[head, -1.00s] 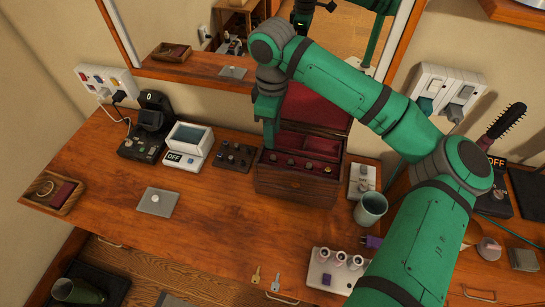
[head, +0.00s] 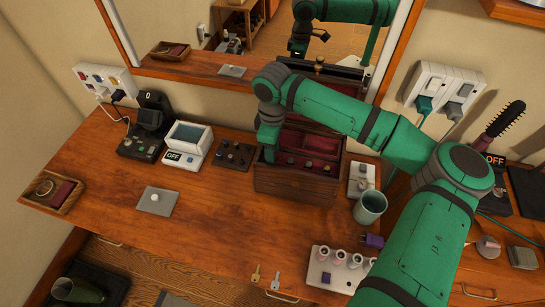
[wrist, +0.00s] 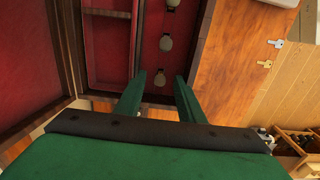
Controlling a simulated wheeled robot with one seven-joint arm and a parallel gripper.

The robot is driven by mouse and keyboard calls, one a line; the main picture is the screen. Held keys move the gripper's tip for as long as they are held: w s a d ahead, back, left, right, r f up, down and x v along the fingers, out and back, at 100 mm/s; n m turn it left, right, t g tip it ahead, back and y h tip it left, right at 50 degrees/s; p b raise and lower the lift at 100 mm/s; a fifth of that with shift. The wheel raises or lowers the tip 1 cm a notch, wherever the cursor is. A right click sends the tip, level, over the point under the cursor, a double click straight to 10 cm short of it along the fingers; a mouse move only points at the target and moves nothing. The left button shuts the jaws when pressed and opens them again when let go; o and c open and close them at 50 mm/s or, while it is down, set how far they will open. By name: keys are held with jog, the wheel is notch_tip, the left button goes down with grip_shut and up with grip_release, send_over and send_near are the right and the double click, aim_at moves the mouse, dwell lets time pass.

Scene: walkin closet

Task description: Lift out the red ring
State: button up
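A dark wooden jewellery box (head: 297,186) with a red lining and raised lid stands on the table. A row of small rings runs along its front compartment; in the wrist view there is an upper ring (wrist: 172,4), a middle ring (wrist: 166,43) and a lower ring (wrist: 160,78). They look grey-beige there, so I cannot tell which is the red ring. My gripper (wrist: 158,88) is open, its green fingers on either side of the lower ring. In the head view my gripper (head: 268,155) is at the box's left end, its fingertips hidden.
A small dark knobbed box (head: 234,156) stands left of the jewellery box. A white switch block (head: 361,180) and a grey-green cup (head: 370,207) stand to its right. Two keys (head: 265,276) lie near the front edge.

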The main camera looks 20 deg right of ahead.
jog(key=shift+c, duration=0.3)
grip_shut()
jog(key=shift+r, duration=0.1)
